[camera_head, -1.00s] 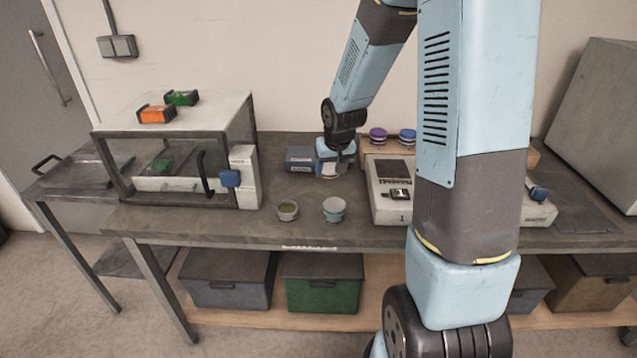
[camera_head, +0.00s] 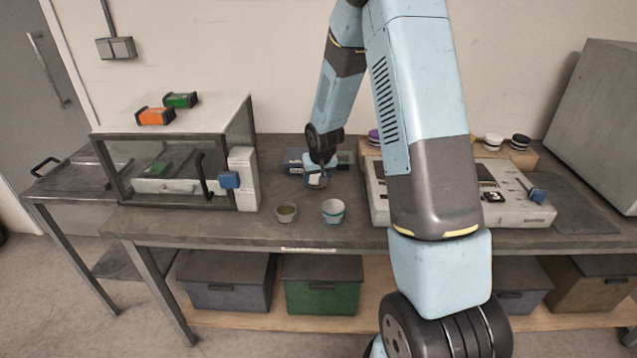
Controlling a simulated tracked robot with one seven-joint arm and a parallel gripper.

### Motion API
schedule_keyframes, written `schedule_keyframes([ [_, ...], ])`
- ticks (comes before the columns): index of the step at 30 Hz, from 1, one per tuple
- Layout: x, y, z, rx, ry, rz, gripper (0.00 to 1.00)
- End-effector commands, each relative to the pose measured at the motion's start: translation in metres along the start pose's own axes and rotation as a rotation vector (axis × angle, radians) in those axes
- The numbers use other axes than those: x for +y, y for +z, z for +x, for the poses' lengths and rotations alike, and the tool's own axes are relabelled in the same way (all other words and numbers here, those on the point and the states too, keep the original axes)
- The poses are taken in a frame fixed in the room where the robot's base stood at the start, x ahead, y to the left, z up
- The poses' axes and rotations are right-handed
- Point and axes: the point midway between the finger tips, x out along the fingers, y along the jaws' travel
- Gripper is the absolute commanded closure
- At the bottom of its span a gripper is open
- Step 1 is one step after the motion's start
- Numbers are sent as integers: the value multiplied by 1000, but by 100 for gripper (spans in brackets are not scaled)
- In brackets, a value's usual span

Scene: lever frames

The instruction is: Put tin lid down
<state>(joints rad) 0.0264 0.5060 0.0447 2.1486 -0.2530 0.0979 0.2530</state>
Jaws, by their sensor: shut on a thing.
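My gripper (camera_head: 316,184) is above the bench, behind the two tins. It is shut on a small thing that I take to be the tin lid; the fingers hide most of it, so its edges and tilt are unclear. An open round tin (camera_head: 287,212) with greenish contents stands near the bench's front. A pale tin with a teal band (camera_head: 333,211) stands just right of it. My gripper is apart from both tins.
The bench (camera_head: 230,225) has free room around the tins. A glass-fronted cabinet (camera_head: 120,139) stands left. A pale device (camera_head: 515,207) is at right, partly behind my arm. A dark box (camera_head: 293,160) lies behind my gripper. Round pieces (camera_head: 493,141) sit on a wooden block.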

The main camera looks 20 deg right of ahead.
Motion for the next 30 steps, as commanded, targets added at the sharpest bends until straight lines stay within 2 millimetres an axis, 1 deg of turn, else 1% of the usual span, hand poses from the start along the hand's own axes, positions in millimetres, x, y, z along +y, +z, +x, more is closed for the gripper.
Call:
schedule_keyframes([
  [1,-1,4,8,-3,0,-1,65],
  [4,-1,8,17,-2,0,-1,65],
  [13,0,8,18,0,0,0,65],
  [30,1,17,32,-9,1,0,65],
])
